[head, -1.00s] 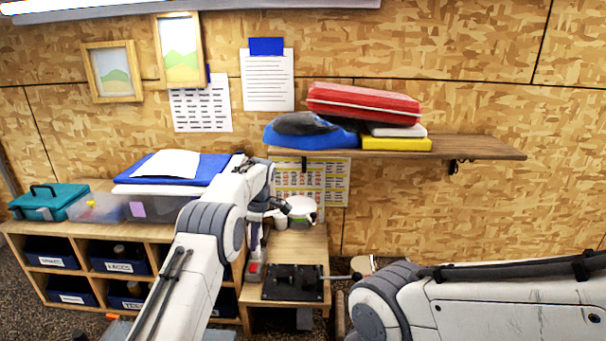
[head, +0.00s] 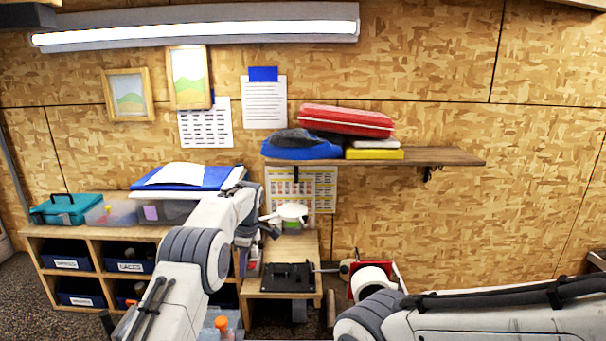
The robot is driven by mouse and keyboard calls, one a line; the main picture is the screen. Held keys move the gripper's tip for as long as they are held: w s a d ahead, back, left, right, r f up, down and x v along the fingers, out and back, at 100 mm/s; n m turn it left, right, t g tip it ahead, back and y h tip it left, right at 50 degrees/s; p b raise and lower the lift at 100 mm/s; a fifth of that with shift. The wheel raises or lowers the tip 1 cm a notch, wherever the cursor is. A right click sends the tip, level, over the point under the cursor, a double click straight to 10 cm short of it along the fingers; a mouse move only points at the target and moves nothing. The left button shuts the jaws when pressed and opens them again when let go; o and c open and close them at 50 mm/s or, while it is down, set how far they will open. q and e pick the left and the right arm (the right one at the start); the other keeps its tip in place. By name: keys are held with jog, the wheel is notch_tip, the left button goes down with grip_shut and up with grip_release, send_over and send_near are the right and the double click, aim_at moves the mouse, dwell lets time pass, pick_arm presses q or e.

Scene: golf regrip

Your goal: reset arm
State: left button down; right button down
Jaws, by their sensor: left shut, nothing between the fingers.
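My left arm reaches in from the bottom left over the cubby shelf, and my left gripper (head: 271,224) is at its far end, above the low wooden bench (head: 257,285). Its fingers are small here; they look shut and empty, apart from the black plate-like fixture (head: 288,278) on the bench. My right arm crosses the bottom right corner; its gripper is out of the picture.
A wall shelf (head: 450,157) holds a red case (head: 346,119). A red holder with a white roll (head: 372,277) sits beyond my right arm. The right wall is clear.

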pick_arm(q)
jog(key=s+d+m+h+b, duration=0.1)
jog(key=s+d+m+b, duration=1)
jog(key=s+d, duration=0.55)
jog(key=s+a+f+m+b, duration=0.1)
jog(key=s+f+m, duration=0.3)
jog(key=s, duration=0.5)
jog(key=s+a+f+m+h+b, duration=0.1)
jog(key=s+f+m+b, duration=0.2)
jog(key=s, duration=0.7)
jog(key=s+a+f+m+b, duration=0.2)
jog(key=s+m, duration=0.4)
jog(key=s, duration=0.4)
notch_tip(320, 180, down, 3)
jog(key=shift+r+m+h+b, duration=0.2)
jog(key=shift+m+h+b, duration=0.15)
jog(key=shift+b, duration=0.55)
jog(key=shift+a, duration=0.1)
